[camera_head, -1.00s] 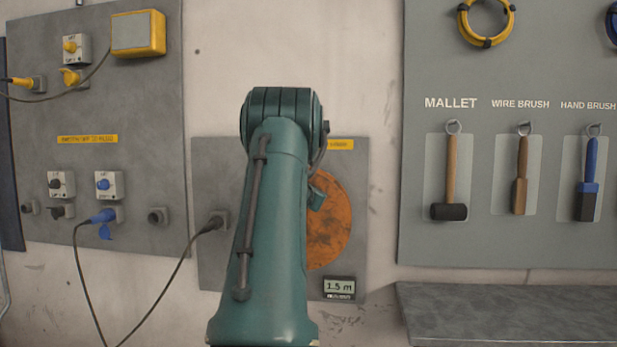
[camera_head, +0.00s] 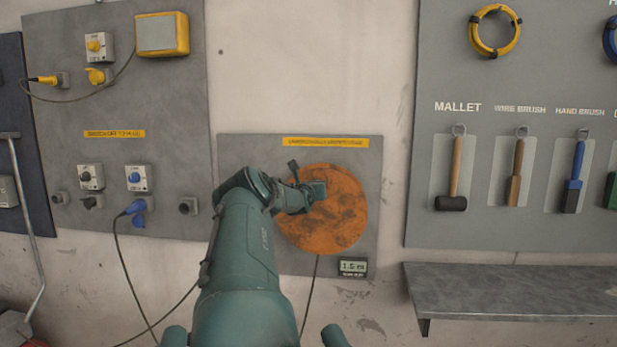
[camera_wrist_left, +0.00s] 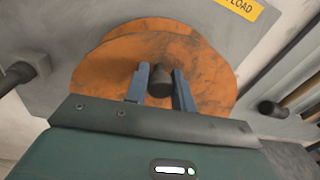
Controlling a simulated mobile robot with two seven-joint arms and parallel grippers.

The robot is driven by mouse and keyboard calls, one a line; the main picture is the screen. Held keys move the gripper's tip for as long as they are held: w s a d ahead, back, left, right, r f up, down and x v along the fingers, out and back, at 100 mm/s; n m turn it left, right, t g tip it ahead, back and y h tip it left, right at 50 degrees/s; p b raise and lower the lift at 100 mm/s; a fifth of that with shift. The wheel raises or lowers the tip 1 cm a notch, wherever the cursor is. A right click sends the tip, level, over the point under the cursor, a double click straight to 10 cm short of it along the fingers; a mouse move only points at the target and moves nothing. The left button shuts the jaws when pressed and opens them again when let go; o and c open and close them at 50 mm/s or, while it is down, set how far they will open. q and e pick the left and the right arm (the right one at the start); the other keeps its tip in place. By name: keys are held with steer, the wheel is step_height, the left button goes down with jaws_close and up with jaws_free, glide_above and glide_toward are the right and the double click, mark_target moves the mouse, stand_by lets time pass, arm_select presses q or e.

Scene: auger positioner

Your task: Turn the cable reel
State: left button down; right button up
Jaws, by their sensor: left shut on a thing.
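The cable reel (camera_head: 330,222) is an orange, stained disc on a grey wall panel, in the middle of the head view. It also fills the upper part of the left wrist view (camera_wrist_left: 205,62). A dark round handle (camera_wrist_left: 160,82) sticks out from the reel's face. My left gripper (camera_head: 316,190) is at the upper part of the reel, with its fingers on either side of the handle, shut on it. In the head view my gripper hides the handle. My right gripper is not in view.
A small display (camera_head: 353,267) below the reel is hard to read. A cable (camera_head: 310,295) hangs under the reel. On the left is a socket panel (camera_head: 110,190) with a blue plug (camera_head: 135,206). On the right are a tool board (camera_head: 415,200) and a grey shelf (camera_head: 510,290).

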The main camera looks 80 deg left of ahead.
arm_select(q)
steer(key=shift+s+a+f+n+p, duration=0.1)
steer(key=shift+s+f+n+p, duration=0.1)
steer(key=shift+s+n+p, duration=0.15)
steer(key=shift+w, duration=0.1)
steer(key=c, duration=1.2)
jaws_free()
steer(key=shift+o, duration=0.2)
